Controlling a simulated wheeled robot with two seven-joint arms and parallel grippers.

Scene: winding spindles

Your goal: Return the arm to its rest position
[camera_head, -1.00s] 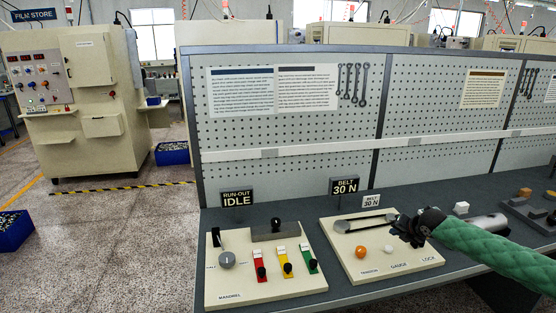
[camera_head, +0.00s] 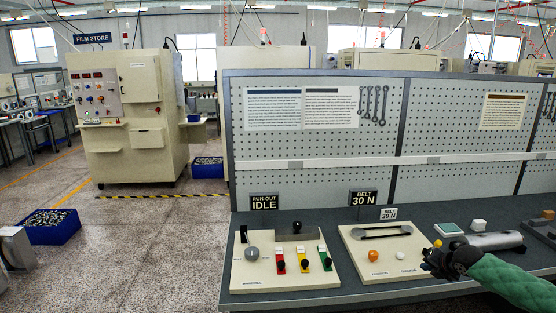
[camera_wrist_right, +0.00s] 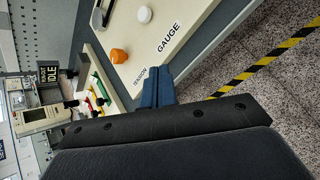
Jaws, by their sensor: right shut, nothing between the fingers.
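My right gripper (camera_head: 438,262), dark at the end of a green-sleeved arm, is at the right front corner of the belt panel (camera_head: 362,262). Its blue fingers (camera_wrist_right: 157,86) are shut and empty in the right wrist view. They are seen beside the panel's edge, near the TENSION and GAUGE labels. The panel carries a belt on two pulleys (camera_head: 384,232), an orange knob (camera_head: 374,256) and a white knob (camera_head: 401,256). The gripper hides the panel's right front corner. My left gripper is not in view.
The mandrel panel (camera_head: 285,281), with coloured levers, stands left of the belt panel. A grey cylinder (camera_head: 497,240) and a green-topped block (camera_head: 449,229) lie behind my right arm. A pegboard (camera_head: 320,148) backs the bench. Open floor (camera_head: 150,250) lies to the left.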

